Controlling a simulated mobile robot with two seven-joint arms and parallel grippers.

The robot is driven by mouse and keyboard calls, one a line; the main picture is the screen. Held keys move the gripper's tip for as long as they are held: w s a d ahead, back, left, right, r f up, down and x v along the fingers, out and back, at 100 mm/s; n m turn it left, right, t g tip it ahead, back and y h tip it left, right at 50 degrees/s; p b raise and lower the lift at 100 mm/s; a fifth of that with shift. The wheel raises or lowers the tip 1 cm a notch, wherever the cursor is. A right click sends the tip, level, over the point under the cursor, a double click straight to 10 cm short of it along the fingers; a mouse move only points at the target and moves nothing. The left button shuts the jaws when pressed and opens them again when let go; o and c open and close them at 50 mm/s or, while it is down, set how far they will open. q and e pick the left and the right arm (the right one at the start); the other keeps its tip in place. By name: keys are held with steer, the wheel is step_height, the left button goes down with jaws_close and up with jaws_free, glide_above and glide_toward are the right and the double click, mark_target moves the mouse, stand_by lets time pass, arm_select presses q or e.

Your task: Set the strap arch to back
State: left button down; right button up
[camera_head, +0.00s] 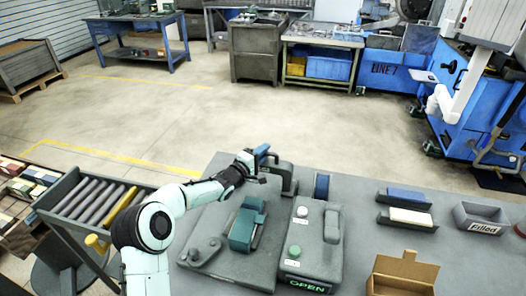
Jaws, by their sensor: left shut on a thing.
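My left arm reaches in from the left, and its dark gripper (257,167) is at the back of the grey bench fixture. The gripper is shut on a small blue piece (262,152), beside a dark grey upright block (281,175). The fingers are small here, and the exact contact is hard to see. A teal block (246,228) sits on the grey base plate (232,266), in front of the gripper. I cannot tell for sure which part is the strap arch. My right gripper is not in view.
A grey control box (314,245) with a green "OPEN" display stands right of the plate. Further right are trays with a blue bar (406,194) and a cream bar (410,216), a "Filled" bin (481,216) and an open cardboard box (402,275). A roller rack (92,203) stands left.

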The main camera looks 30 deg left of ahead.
arm_select(q)
steer(key=shift+a+r, duration=0.1)
steer(key=shift+r, duration=0.1)
steer(key=c, duration=1.1)
jaws_free()
steer(key=shift+w, duration=0.1)
steer(key=shift+w+f, duration=0.1)
steer(key=shift+f, duration=0.05)
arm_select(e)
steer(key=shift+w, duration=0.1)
arm_select(q)
steer(key=s+b, duration=0.1)
steer(key=s, duration=0.3)
steer(key=s+a, duration=0.1)
steer(key=s, duration=0.3)
steer(key=s+a+b, duration=0.1)
steer(key=s, duration=0.4)
steer(key=shift+s+b, duration=0.1)
steer(key=shift+b, duration=0.2)
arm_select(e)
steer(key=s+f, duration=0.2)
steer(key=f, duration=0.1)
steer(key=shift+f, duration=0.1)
